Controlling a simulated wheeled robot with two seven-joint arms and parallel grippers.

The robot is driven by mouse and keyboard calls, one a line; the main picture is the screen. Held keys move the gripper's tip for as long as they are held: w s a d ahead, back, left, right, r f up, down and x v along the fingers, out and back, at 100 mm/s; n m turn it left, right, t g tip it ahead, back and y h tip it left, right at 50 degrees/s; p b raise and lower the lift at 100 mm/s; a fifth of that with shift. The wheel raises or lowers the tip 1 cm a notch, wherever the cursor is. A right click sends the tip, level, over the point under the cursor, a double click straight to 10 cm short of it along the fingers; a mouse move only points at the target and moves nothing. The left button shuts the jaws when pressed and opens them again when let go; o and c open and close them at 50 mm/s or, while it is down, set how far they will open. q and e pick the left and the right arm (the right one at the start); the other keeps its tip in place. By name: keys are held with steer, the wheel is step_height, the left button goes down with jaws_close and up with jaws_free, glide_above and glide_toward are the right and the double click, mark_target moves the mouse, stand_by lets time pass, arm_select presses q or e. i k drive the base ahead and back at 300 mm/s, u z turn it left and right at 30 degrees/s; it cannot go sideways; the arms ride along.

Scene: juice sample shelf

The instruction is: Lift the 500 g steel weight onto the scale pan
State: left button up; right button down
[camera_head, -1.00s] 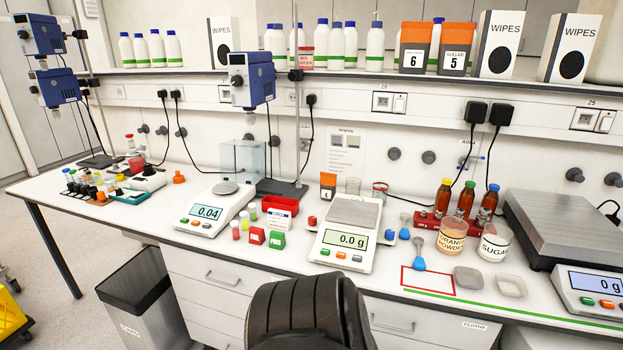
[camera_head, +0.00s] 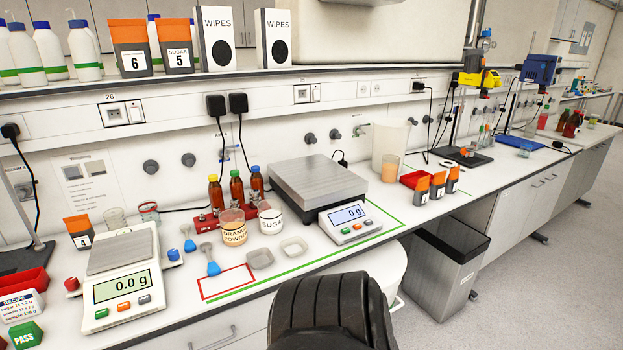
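I cannot make out a 500 g steel weight anywhere in this view. A white balance (camera_head: 140,310) stands at the left of the bench, with a bare square grey pan (camera_head: 118,252) and a display of 0.0 g. A larger scale with a wide steel platform (camera_head: 318,183) stands mid-bench. Its platform is empty and its display (camera_head: 348,214) reads 0 g. Neither of my grippers is in view.
A red-outlined rectangle (camera_head: 228,268) on the bench is empty. Orange-lidded boxes (camera_head: 421,190) stand to the right.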

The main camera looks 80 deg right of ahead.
mark_target(321, 178)
steer(key=z, duration=2.4)
